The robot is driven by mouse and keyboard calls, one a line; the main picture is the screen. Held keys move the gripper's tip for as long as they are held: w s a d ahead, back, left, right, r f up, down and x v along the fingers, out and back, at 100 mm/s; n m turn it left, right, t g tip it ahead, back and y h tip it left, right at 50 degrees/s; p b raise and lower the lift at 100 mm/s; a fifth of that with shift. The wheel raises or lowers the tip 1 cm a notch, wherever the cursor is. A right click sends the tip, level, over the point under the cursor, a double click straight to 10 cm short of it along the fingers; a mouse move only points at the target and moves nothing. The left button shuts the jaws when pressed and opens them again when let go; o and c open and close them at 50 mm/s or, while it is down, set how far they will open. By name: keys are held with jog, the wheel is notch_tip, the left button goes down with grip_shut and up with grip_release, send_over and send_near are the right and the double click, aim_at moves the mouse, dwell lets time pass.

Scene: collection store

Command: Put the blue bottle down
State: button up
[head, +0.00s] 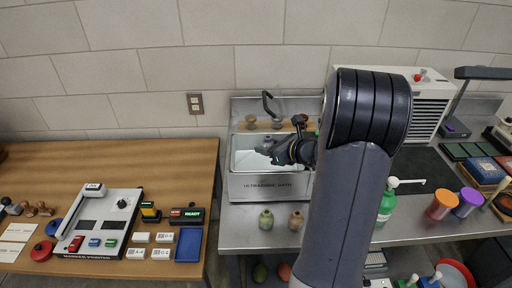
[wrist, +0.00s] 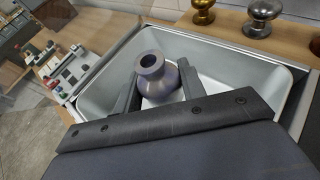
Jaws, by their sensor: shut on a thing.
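My gripper (wrist: 157,82) is shut on a small round-bodied bottle (wrist: 158,86) with a narrow neck and flared mouth. The bottle looks dull blue-violet in the wrist view and stands roughly upright between the two dark fingers. In the head view my gripper (head: 268,149) is over the grey ultrasonic bath (head: 268,187), and the bottle cannot be made out there. In the wrist view the pale inside of the bath (wrist: 230,62) surrounds the bottle. Whether the bottle touches the bath floor cannot be told.
A wooden table (head: 170,160) with a label printer (head: 100,225) is at left.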

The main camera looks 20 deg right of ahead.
jog(key=x, duration=0.3)
jog(key=f+x, duration=0.1)
jog(key=x, duration=0.2)
jog(key=shift+s+d+p, duration=0.1)
jog(key=shift+s+p, duration=0.1)
jog(key=shift+p, duration=0.2)
jog(key=shift+f+b, duration=0.35)
jog(key=shift+b, duration=0.15)
jog(key=shift+f+b, duration=0.25)
jog(key=shift+b, duration=0.05)
jog(key=o, duration=1)
jog(key=shift+s, duration=0.1)
jog(key=shift+r, duration=0.1)
